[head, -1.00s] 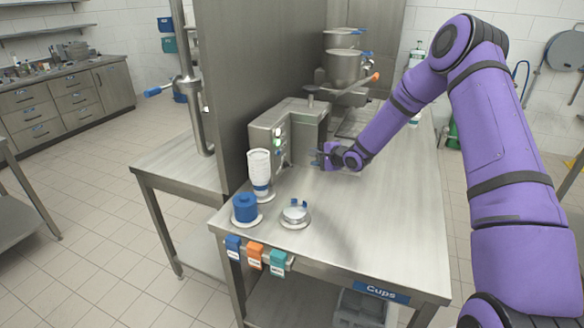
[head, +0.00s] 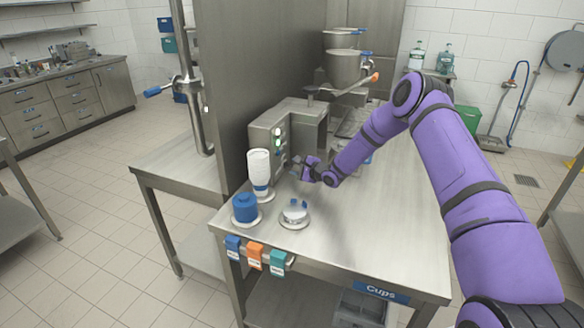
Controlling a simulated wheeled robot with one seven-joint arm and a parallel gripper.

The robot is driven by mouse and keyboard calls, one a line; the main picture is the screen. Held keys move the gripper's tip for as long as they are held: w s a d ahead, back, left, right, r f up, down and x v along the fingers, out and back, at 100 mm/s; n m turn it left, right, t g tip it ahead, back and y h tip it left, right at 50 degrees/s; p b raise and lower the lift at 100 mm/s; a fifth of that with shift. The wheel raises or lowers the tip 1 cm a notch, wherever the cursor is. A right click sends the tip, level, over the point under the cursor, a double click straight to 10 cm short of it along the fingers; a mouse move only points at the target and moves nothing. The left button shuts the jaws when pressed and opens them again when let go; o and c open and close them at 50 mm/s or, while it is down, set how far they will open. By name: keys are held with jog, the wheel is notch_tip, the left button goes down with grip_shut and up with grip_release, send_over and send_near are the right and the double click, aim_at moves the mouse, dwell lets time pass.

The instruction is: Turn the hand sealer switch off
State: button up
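The machine with a steel housing (head: 303,122) stands on the steel table against the upright panel. Its left front face carries a small column of controls with a green light (head: 278,143); I cannot tell which control is the hand sealer switch or how it is set. A small round steel device with blue parts on top (head: 295,211), perhaps the hand sealer, sits on the table near the front. My gripper (head: 297,168) is just in front of the machine's lower face, below and right of the lit controls. Its fingers are too small to read, and contact is unclear.
A white bottle with a blue base (head: 259,170) and a blue cylinder (head: 245,208) stand left of the round device. Blue, orange (head: 255,253) and teal tags hang on the table's front edge. The table's right part (head: 380,230) is clear.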

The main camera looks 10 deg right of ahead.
jog(key=shift+x, duration=1.1)
grip_shut()
jog(key=shift+f, duration=0.1)
jog(key=shift+f+n+t, duration=0.15)
jog(key=shift+n+t, duration=0.85)
jog(key=shift+n, duration=0.8)
grip_release()
